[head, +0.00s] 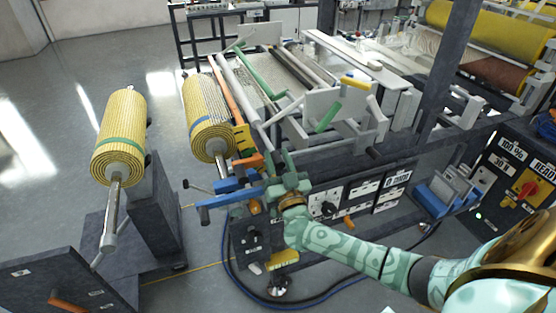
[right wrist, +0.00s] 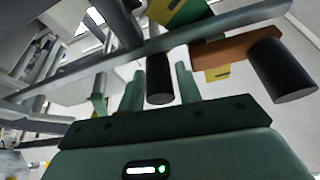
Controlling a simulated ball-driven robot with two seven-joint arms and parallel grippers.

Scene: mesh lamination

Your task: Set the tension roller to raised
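My right gripper (head: 281,162) is at the near end of the laminating machine, fingers pointing away from me toward the levers. In the right wrist view its two green fingers (right wrist: 160,88) stand apart, with a black cylindrical grip (right wrist: 160,80) between them; narrow gaps show on both sides. I cannot tell whether the grip is touched. An orange lever (head: 249,161) is just left of the gripper; in the wrist view an orange bar (right wrist: 235,50) ends in another black grip (right wrist: 281,72). Which roller is the tension roller is unclear. My left gripper is not in view.
Yellow mesh rolls (head: 121,135) and (head: 207,105) stand at the left. Blue arms (head: 230,197) jut out left of the gripper. A control panel (head: 350,195) lies below right, and a dark cabinet (head: 520,180) stands at far right. Floor at far left is free.

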